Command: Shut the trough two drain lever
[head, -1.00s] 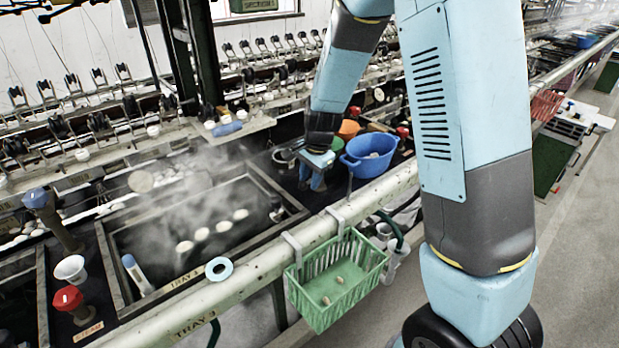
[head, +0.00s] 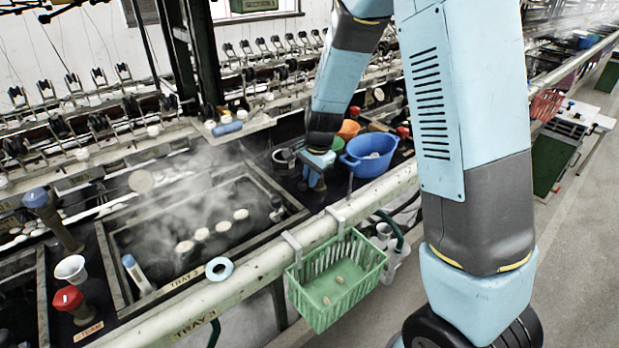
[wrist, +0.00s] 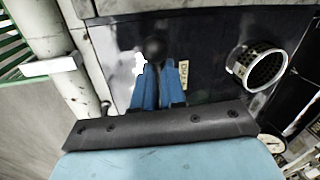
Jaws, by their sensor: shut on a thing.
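My gripper (wrist: 158,88) reaches down at the far right end of the steaming trough (head: 128,300). In the wrist view its two blue fingers are closed around the drain lever, whose black ball knob (wrist: 154,48) stands out just beyond the fingertips. The lever's shaft is mostly hidden between the fingers. A small pale label (wrist: 183,74) with dark letters lies on the dark panel beside it, too small to read surely. In the head view my gripper (head: 315,180) hides the lever.
A perforated round cup (wrist: 262,70) is to the right in the wrist view. The pale front rail (head: 262,272) carries a green basket (head: 318,292).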

